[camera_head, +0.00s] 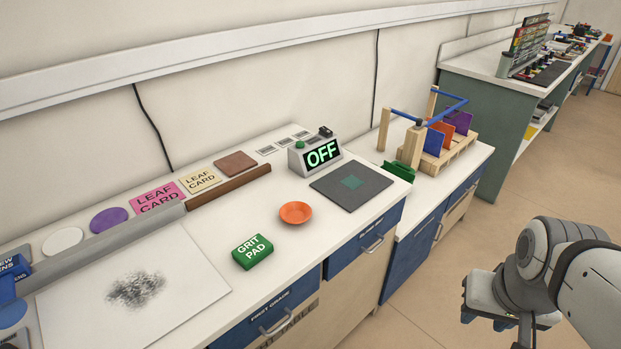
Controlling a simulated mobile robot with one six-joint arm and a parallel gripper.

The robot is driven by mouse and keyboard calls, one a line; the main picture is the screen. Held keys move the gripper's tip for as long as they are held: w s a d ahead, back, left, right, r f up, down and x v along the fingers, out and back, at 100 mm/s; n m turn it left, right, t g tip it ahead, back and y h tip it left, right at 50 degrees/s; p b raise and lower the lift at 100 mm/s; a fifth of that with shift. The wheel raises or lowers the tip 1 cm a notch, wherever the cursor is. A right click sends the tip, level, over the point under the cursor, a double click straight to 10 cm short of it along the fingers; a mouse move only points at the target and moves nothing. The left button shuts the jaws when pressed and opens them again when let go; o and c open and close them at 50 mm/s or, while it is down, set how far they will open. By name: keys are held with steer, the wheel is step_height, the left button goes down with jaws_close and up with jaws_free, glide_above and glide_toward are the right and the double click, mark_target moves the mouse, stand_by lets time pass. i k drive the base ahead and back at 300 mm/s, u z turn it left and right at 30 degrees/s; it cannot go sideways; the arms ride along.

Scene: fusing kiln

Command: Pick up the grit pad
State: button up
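The grit pad (252,252) is a small green block with white lettering reading GRIT PAD. It lies flat on the white bench top, near the front edge and above the blue drawers. Nothing covers it. My gripper (487,308) is at the lower right, in the air over the floor, well to the right of the pad and apart from it. Its fingers are seen at an angle that does not show whether they are open or shut. No object shows in it.
An orange dish (296,212) sits just right of the pad. A white sheet with a dark smudge (190,265) lies left. A wooden rack (450,152) stands on the adjoining bench.

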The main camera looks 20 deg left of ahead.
mark_target(251, 254)
steer(key=i, duration=0.6)
steer(key=u, duration=2.4)
steer(key=i, duration=0.35)
steer(key=u, duration=0.2)
